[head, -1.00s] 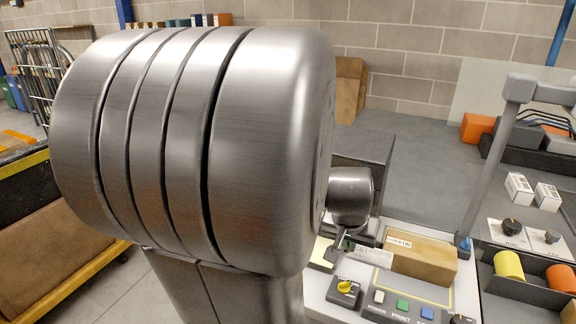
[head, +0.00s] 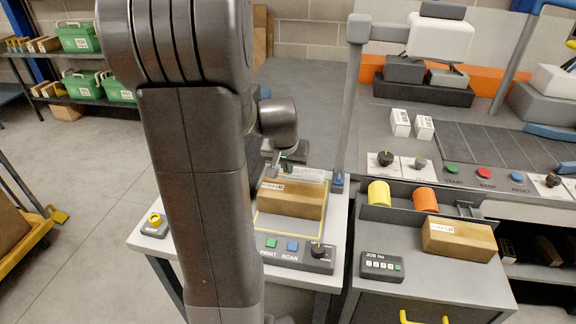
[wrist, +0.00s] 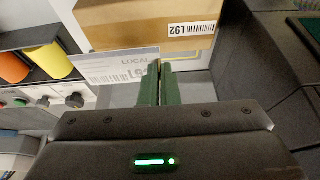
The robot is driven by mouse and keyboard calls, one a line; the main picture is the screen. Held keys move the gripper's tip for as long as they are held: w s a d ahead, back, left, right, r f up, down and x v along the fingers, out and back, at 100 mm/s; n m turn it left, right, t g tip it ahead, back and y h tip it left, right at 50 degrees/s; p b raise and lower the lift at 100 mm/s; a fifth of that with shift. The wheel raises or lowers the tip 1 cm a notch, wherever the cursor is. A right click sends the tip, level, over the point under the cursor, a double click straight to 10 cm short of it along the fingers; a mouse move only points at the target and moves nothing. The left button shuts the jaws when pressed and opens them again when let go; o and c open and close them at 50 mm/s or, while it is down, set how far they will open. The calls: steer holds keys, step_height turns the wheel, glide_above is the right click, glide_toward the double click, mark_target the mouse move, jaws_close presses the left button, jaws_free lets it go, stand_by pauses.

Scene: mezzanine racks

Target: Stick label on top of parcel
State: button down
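The parcel (head: 288,203) is a brown box lying on the white labelling bench, inside a yellow outline. It has a small printed sticker on it and shows at the top of the wrist view (wrist: 130,22), where the sticker reads L92. A white printed label (wrist: 118,66), reading LOCAL with a barcode, sits at the tips of my gripper (wrist: 160,72). Its green-lined fingers are close together and appear shut on the label's edge. In the head view the label (head: 308,174) shows just behind the parcel, apparently off its top. My arm hides part of the bench.
A second brown parcel (head: 459,238) stands on the grey cabinet to the right. A grey post (head: 350,110) rises right beside the labelling bench. A control box (head: 300,253) stands in front of the parcel. Yellow and orange rolls (head: 379,192) lie in a tray.

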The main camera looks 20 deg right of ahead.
mark_target(289, 189)
steer(key=shift+f+b, duration=1.7)
steer(key=shift+f, duration=1)
steer(key=shift+f+b, duration=0.45)
steer(key=shift+b, duration=0.4)
stand_by(0.6)
steer(key=c, duration=2.1)
jaws_free()
steer(key=o, duration=0.8)
steer(key=shift+r+p, duration=2.5)
steer(key=shift+r, duration=1)
